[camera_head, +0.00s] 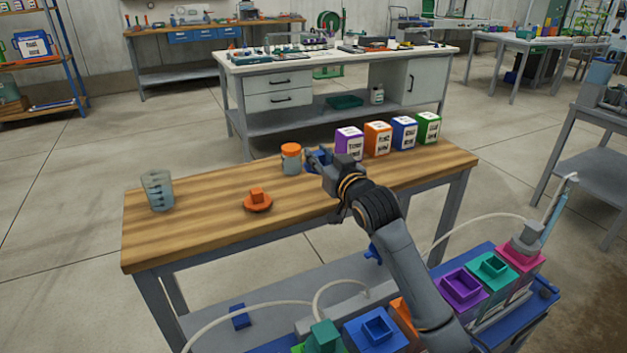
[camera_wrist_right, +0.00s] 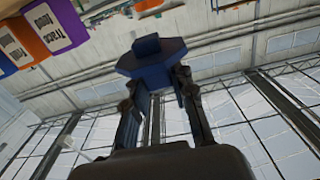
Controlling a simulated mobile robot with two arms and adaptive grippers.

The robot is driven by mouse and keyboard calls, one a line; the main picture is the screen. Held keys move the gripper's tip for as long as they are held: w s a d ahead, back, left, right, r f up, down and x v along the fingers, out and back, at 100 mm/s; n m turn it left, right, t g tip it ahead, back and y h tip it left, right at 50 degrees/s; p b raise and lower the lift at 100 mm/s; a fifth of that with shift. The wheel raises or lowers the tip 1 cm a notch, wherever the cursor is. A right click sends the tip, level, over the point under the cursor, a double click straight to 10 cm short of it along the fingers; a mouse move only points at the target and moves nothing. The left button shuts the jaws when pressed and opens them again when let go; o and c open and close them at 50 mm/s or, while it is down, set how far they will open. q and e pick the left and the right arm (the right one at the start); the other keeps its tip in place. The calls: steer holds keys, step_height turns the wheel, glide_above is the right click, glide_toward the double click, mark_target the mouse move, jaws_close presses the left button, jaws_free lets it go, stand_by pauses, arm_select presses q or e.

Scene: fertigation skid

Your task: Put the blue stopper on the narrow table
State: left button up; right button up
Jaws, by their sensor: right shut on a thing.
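The blue stopper (camera_head: 317,157) is held by my right gripper (camera_head: 329,165) over the far part of the wooden-topped narrow table (camera_head: 195,228). In the right wrist view the blue stopper (camera_wrist_right: 150,58) sits between the two fingertips, with its square knob pointing away from the palm. My right gripper (camera_wrist_right: 158,82) is shut on it. I cannot tell whether the stopper touches the tabletop. My left gripper is in neither view.
On the table stand a clear beaker (camera_head: 158,190), an orange stopper (camera_head: 258,200), a grey jar with an orange lid (camera_head: 291,158), and several coloured boxes (camera_head: 378,139). In front is a skid with coloured containers (camera_head: 461,287) and pale hoses. The table's front left is bare.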

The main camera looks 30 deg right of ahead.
steer(key=w+f, duration=0.2)
steer(key=w+d+f+b, duration=0.1)
steer(key=w+f, duration=0.1)
steer(key=f, duration=0.1)
steer(key=shift+w+d+f, duration=0.15)
steer(key=shift+w+f, duration=0.05)
steer(key=shift+f, duration=0.05)
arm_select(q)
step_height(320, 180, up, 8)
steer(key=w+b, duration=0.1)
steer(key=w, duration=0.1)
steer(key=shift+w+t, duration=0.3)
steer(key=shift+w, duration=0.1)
arm_select(e)
steer(key=shift+w+f, duration=0.15)
steer(key=shift+f, duration=1.55)
steer(key=shift+f, duration=0.1)
steer(key=o, duration=1)
steer(key=shift+c, duration=0.2)
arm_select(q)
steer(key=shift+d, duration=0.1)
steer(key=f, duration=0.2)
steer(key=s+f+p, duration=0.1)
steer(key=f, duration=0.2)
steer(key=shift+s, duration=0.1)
arm_select(e)
steer(key=s, duration=1.2)
steer(key=shift+a, duration=0.3)
